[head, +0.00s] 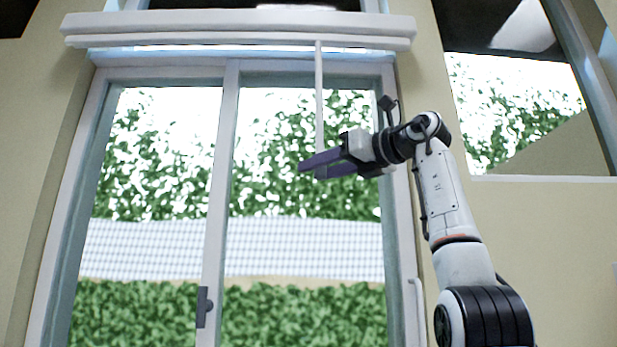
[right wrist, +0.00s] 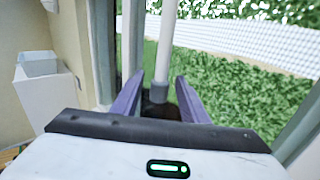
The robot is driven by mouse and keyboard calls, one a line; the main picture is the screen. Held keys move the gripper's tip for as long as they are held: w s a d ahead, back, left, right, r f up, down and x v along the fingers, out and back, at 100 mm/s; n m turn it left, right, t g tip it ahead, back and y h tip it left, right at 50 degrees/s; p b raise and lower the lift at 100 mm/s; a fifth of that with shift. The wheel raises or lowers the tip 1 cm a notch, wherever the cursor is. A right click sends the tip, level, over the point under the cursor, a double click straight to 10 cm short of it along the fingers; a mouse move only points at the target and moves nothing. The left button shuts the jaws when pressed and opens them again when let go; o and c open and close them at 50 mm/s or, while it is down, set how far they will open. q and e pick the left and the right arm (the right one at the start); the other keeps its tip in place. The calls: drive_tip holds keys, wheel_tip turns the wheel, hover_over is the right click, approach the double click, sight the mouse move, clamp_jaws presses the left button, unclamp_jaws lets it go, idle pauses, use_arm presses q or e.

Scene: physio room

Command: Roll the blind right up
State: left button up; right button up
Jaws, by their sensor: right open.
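The blind (head: 240,24) is a narrow white horizontal band at the top of the window, with the glass below it uncovered. A thin white wand (head: 319,95) hangs from its right part and passes down to my right gripper. My right gripper (head: 309,170) is open, its purple fingers pointing left at the wand's lower end. In the right wrist view, the wand (right wrist: 168,35) comes down to a dark grey end between the two open fingers (right wrist: 160,82). I cannot tell whether a finger touches it. My left gripper is out of view.
A sliding window (head: 231,190) with a dark handle (head: 204,307) lies behind the wand. A second window (head: 515,110) is at the right. In the right wrist view, a white cabinet (right wrist: 52,100) with a pale box (right wrist: 40,64) on it stands at the left.

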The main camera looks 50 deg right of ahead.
drive_tip(key=s, duration=0.6)
drive_tip(key=shift+a+b, duration=0.3)
drive_tip(key=shift+b, duration=0.05)
